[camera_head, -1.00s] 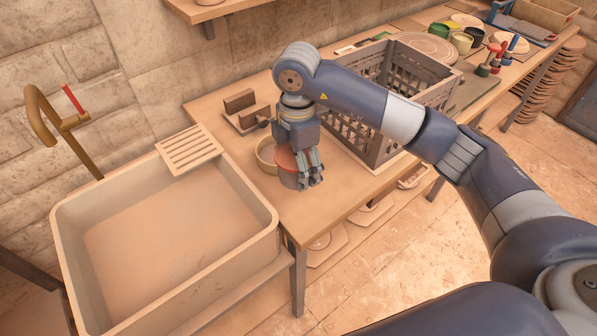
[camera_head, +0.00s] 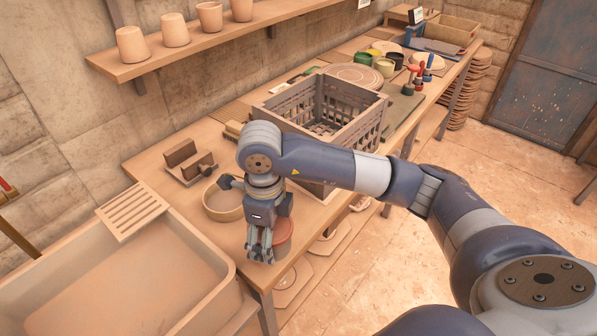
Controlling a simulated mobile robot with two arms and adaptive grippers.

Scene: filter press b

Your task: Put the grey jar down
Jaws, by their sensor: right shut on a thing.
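I cannot tell whether the jar's base touches the tabletop. My left gripper is not in view.
A round tan bowl (camera_head: 222,215) stands close behind and left of the gripper. A grey slatted crate (camera_head: 345,130) is behind my arm. A large sink (camera_head: 215,290) adjoins the table at left.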

